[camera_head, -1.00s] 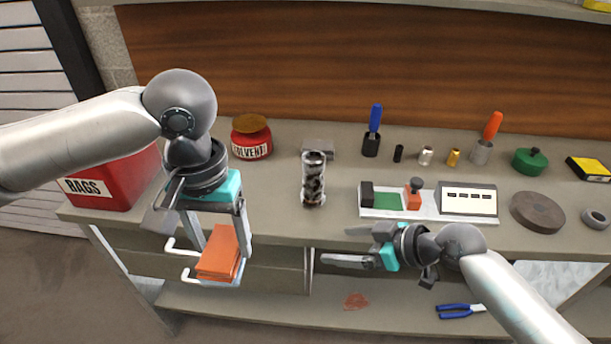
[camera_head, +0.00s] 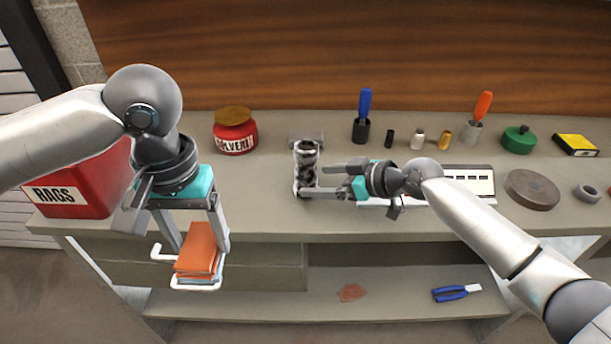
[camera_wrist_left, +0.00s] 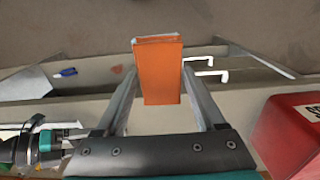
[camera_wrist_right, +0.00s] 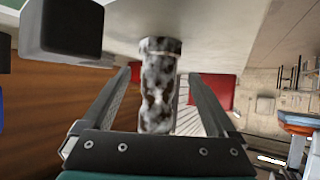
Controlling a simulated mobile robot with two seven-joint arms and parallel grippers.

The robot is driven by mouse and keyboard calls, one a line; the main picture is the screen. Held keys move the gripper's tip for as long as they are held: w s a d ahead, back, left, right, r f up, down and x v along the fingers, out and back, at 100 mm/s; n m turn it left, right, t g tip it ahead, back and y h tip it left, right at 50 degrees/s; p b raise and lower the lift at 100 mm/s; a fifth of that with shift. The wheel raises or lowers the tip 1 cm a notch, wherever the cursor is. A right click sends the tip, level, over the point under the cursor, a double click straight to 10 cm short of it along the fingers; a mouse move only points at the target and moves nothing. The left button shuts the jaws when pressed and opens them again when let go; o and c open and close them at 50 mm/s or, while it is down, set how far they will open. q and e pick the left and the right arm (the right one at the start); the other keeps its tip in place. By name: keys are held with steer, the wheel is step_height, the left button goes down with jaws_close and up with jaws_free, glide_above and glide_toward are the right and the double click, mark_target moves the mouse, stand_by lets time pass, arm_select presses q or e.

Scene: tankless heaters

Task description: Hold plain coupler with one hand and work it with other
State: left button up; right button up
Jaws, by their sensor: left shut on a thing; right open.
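I cannot tell for sure which object is the plain coupler. A mottled black-and-white cylinder (camera_head: 306,165) stands on the bench. My right gripper (camera_head: 320,180) is open beside it, with its fingers reaching toward it from the right. In the right wrist view the cylinder (camera_wrist_right: 158,85) shows between the spread fingers, with gaps on both sides. My left gripper (camera_head: 198,245) is shut on an orange block (camera_head: 198,248) with a pale edge, in front of the bench. The block (camera_wrist_left: 158,72) also shows between the fingertips in the left wrist view.
A red rags bin (camera_head: 85,185) and a solvent jar (camera_head: 235,135) stand left. A grey block (camera_head: 298,136) is behind the cylinder. Small black (camera_head: 390,139), silver (camera_head: 417,139) and gold (camera_head: 445,139) cylinders stand right. Blue pliers (camera_head: 455,293) lie on the lower shelf.

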mark_target(316, 180)
arm_select(q)
step_height(316, 180, down, 2)
steer(key=shift+f+b, duration=0.1)
steer(key=shift+b, duration=0.6)
arm_select(e)
steer(key=shift+x, duration=1.2)
arm_select(q)
steer(key=shift+f+b, duration=0.35)
steer(key=shift+b, duration=0.05)
arm_select(e)
steer(key=shift+w+a+f, duration=0.25)
steer(key=shift+w+a, duration=0.1)
steer(key=shift+a, duration=0.1)
steer(key=c, duration=1.1)
steer(key=o, duration=1.2)
steer(key=shift+c, duration=0.2)
steer(key=shift+s+d, duration=0.1)
steer(key=v, duration=1.1)
steer(key=shift+s+d+r, duration=0.2)
steer(key=shift+s+d, duration=0.05)
